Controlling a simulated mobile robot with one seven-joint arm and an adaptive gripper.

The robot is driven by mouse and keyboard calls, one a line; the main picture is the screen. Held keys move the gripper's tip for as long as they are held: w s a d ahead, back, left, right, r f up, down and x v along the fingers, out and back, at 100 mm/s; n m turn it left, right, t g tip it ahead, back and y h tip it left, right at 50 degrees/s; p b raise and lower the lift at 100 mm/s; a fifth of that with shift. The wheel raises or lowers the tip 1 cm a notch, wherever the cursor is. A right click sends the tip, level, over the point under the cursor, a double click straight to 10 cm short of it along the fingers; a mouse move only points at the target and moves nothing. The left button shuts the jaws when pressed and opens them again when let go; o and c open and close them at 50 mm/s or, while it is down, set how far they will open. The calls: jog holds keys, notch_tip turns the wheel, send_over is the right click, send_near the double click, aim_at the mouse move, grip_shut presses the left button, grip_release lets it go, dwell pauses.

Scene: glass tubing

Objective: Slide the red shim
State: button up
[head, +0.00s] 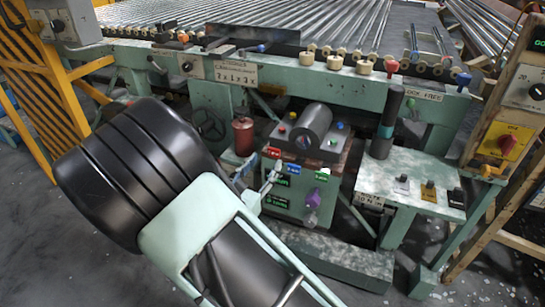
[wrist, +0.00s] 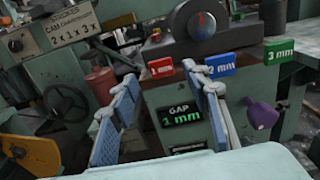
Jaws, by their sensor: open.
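The red shim (head: 272,153), marked 1 mm, sticks out at the left of the front of the green machine block. In the wrist view the red shim (wrist: 161,68) shows between the far ends of my gripper's fingers. My gripper (wrist: 160,82) is open with nothing between its pads. In the head view my gripper (head: 269,180) is just in front of the block, near the red shim. I cannot tell whether a finger touches it. The blue 2 mm shim (wrist: 221,65) is close beside the right finger, and the green 3 mm shim (wrist: 308,54) is farther right.
Below the shims a display (wrist: 180,116) reads GAP 1 mm. A purple knob (wrist: 262,114) juts out to the right of the right finger. A dark roller with a dial (wrist: 200,25) sits above. A red canister (head: 243,137) stands left of the block.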

aim_at(273, 151)
jog(key=b+x, duration=0.1)
jog(key=x, duration=0.4)
jog(key=shift+w+d, duration=0.15)
jog(key=shift+w, duration=0.2)
grip_shut()
